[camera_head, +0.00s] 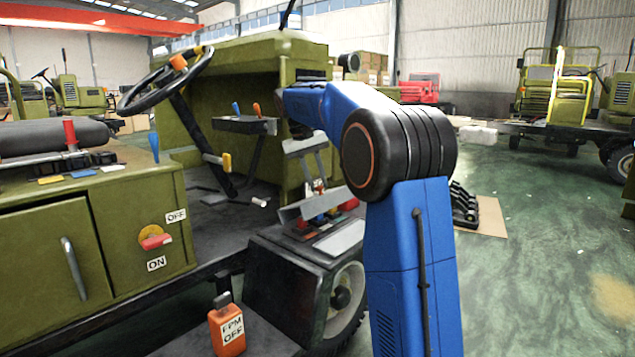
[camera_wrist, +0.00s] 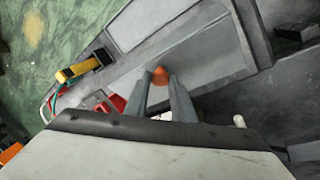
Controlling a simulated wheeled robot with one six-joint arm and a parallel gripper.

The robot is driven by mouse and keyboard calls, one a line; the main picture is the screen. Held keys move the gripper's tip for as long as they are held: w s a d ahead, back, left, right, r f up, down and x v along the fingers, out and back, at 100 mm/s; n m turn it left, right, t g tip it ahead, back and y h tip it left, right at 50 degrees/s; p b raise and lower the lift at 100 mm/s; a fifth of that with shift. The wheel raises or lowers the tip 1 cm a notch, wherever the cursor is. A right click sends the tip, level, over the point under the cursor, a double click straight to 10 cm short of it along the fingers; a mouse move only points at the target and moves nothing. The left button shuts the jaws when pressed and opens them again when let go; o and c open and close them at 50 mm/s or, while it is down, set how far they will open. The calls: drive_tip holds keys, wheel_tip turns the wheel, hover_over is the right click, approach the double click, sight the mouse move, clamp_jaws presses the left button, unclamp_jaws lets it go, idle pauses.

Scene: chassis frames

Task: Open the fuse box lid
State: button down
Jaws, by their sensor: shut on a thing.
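The fuse box (camera_head: 290,246) is a dark box over the front wheel, with small red, blue and other coloured parts showing on top. Its grey lid (camera_head: 309,207) stands tilted up above those parts in the head view. In the wrist view the lid (camera_wrist: 205,58) is a broad grey panel with an orange knob (camera_wrist: 160,74). My gripper (camera_head: 318,185) reaches down to the lid from above. In the wrist view its two fingers (camera_wrist: 161,84) are shut on the knob. The hinge is not clearly visible.
A light grey panel (camera_head: 340,239) lies on the right of the box top. An olive cabinet (camera_head: 95,245) with a red knob stands left, and an orange bottle (camera_head: 227,325) below. A yellow and black object (camera_wrist: 80,68) lies beside the lid. Open green floor lies right.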

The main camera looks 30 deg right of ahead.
drive_tip(key=c, duration=1.5)
unclamp_jaws()
drive_tip(key=v, duration=1.7)
drive_tip(key=shift+r, duration=0.15)
